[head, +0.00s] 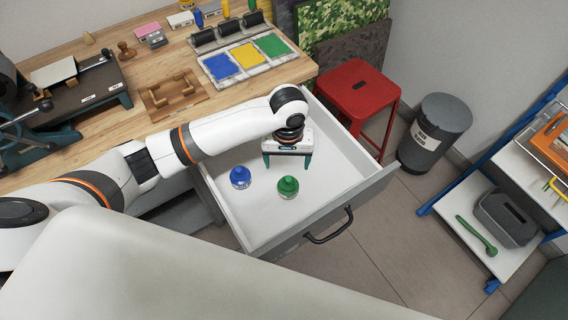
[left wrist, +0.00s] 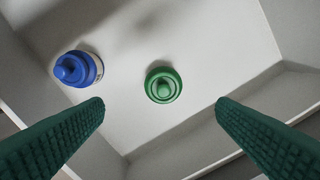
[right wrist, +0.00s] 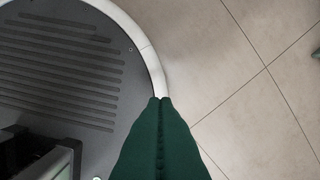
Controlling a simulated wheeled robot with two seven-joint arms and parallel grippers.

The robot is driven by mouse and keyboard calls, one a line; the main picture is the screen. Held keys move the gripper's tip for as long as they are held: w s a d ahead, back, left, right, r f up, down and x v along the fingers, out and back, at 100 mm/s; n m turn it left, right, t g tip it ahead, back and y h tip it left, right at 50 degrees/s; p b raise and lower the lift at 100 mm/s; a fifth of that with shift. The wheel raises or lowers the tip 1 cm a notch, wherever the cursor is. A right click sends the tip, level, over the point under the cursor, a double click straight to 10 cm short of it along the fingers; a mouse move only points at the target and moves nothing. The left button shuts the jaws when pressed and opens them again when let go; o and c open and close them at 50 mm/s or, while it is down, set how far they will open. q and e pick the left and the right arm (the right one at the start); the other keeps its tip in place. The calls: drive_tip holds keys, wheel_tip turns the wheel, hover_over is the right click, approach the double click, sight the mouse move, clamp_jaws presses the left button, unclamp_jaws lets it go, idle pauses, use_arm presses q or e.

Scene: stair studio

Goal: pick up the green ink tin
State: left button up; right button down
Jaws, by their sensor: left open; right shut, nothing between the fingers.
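The green ink tin (head: 288,188) stands upright in the open white drawer (head: 335,165), with a green cap on top. In the left wrist view the green ink tin (left wrist: 163,85) lies ahead of and between the fingers, apart from both. A blue ink tin (head: 240,177) stands to its left and also shows in the left wrist view (left wrist: 78,68). My left gripper (head: 287,163) is open and empty over the drawer, behind the green tin in the head view. My right gripper (right wrist: 162,100) is shut and empty above the floor, seen only in the right wrist view.
The drawer's walls and front with a black handle (head: 328,226) surround the tins. A wooden workbench (head: 150,75) with ink slabs and tools is behind. A red stool (head: 358,95) and a grey bin (head: 436,130) stand right of the drawer.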

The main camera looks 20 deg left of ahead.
sight(288, 179)
use_arm(q)
drive_tip(key=shift+s+d+f, duration=0.15)
drive_tip(key=shift+s+d, duration=0.1)
drive_tip(key=shift+d, duration=0.15)
wheel_tip(288, 179, down, 5)
drive_tip(key=shift+s+d+f, duration=0.1)
drive_tip(key=shift+d+f, duration=0.05)
drive_tip(key=shift+f, duration=0.95)
drive_tip(key=f, duration=0.3)
drive_tip(key=shift+w+a+f, duration=0.25)
drive_tip(key=shift+f, duration=0.4)
use_arm(e)
drive_tip(key=shift+s+r, duration=0.25)
drive_tip(key=shift+s, duration=0.25)
use_arm(q)
drive_tip(key=shift+c, duration=0.3)
use_arm(e)
drive_tip(key=shift+d, duration=0.1)
